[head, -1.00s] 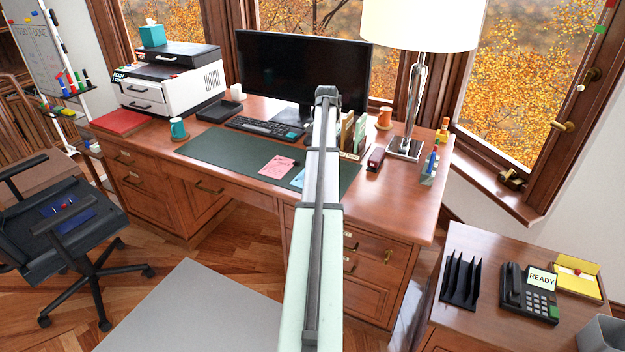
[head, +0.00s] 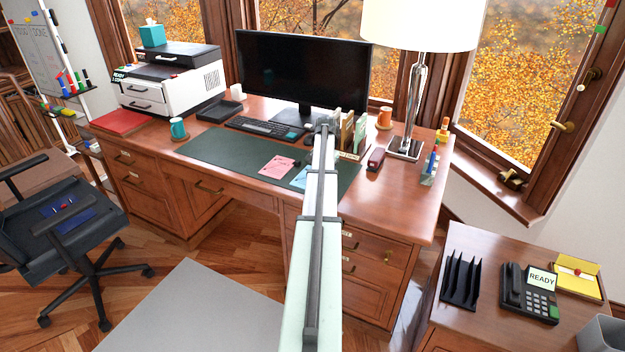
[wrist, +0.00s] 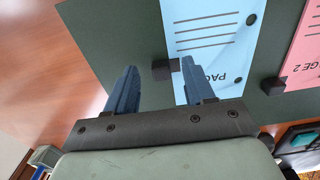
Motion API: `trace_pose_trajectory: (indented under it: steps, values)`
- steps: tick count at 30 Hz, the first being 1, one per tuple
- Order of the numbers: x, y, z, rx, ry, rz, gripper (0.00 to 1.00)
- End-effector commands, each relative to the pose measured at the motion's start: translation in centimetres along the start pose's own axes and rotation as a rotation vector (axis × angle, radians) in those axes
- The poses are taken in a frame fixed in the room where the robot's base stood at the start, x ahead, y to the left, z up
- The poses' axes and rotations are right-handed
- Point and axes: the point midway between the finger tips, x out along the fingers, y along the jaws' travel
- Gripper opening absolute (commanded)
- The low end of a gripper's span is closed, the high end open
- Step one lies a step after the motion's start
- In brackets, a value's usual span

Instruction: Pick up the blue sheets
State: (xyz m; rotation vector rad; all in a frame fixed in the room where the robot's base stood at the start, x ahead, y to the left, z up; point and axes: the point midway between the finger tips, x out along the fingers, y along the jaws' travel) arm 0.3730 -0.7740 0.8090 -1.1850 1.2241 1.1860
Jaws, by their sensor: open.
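The blue sheets (wrist: 208,38) lie flat on the dark green desk mat (wrist: 120,28), with printed lines and part of the word PAGE showing. I cannot tell how many sheets there are. In the head view the blue sheets (head: 299,179) show just left of my arm, partly covered by it. My gripper (wrist: 160,64) is open and empty over the mat. Its right finger overlaps the sheets' lower left corner in the wrist view, and its left finger is over bare mat. A small black block (wrist: 165,69) sits at the sheets' edge between the fingers. Fingertip height is unclear.
A pink sheet (head: 278,167) lies left of the blue ones. The monitor (head: 300,70) and keyboard (head: 264,128) stand behind. Upright files (head: 347,135), a dark red stapler (head: 376,159) and the lamp (head: 412,110) are to the right. The mat's left part is clear.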

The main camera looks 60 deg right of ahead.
Motion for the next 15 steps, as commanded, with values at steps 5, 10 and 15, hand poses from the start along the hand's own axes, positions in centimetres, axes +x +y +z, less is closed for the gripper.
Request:
trace_pose_trajectory:
  steps: [5, 10, 15]
  values:
    - [1.08, -0.01, -0.01, 0.0, 0.001, 0.0, 0.53]
    - [1.05, -0.01, -0.01, 0.0, 0.001, 0.0, 0.52]
    - [1.04, -0.01, -0.01, 0.0, 0.001, 0.0, 0.36]
